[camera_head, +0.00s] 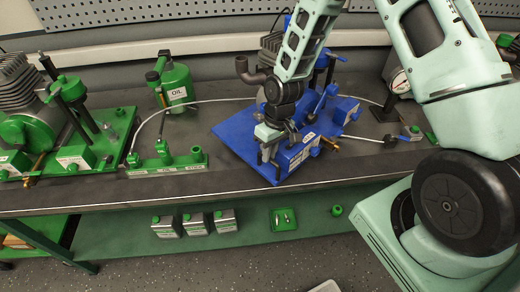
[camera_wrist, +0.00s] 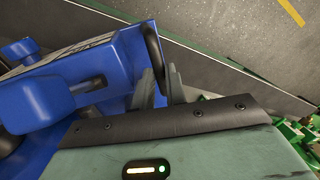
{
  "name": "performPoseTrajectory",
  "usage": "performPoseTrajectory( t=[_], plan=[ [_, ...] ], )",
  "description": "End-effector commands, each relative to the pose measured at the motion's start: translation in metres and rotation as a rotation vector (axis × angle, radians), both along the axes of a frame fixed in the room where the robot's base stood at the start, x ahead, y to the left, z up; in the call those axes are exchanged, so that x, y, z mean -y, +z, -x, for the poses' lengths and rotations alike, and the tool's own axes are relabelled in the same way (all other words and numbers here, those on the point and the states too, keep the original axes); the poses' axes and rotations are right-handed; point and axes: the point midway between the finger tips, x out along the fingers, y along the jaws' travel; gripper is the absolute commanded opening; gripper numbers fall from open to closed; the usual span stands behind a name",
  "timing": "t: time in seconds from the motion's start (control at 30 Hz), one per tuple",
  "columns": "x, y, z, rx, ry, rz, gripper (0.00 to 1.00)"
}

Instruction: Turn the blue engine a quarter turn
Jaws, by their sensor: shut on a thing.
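The blue engine (camera_head: 240,137) stands on its blue base plate on the bench, in the middle of the head view. Its blue parts also fill the left of the wrist view (camera_wrist: 60,100). My gripper (camera_head: 268,156) is at the front left side of the engine's blue control block (camera_head: 298,155), pointing down. In the wrist view my gripper's fingers (camera_wrist: 163,85) are close together at a dark curved rim (camera_wrist: 153,50) on the blue block's end. They are shut on this rim; the exact contact is partly hidden. My arm covers much of the engine's upper part.
A green engine (camera_head: 30,125) stands at the left. A green oil can (camera_head: 176,85) and a green block with upright knobs (camera_head: 166,160) stand between. A pressure gauge (camera_head: 400,82) is at the right. Cans (camera_head: 195,222) and a green tray (camera_head: 284,219) sit on the lower shelf.

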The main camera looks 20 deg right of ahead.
Motion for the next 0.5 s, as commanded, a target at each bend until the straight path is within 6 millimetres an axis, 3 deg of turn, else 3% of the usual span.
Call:
performPoseTrajectory(
  t=[0.5],
  plan=[
    [0.055, 0.001, 0.043, -0.002, 0.255, 0.000, 0.00]
  ],
)
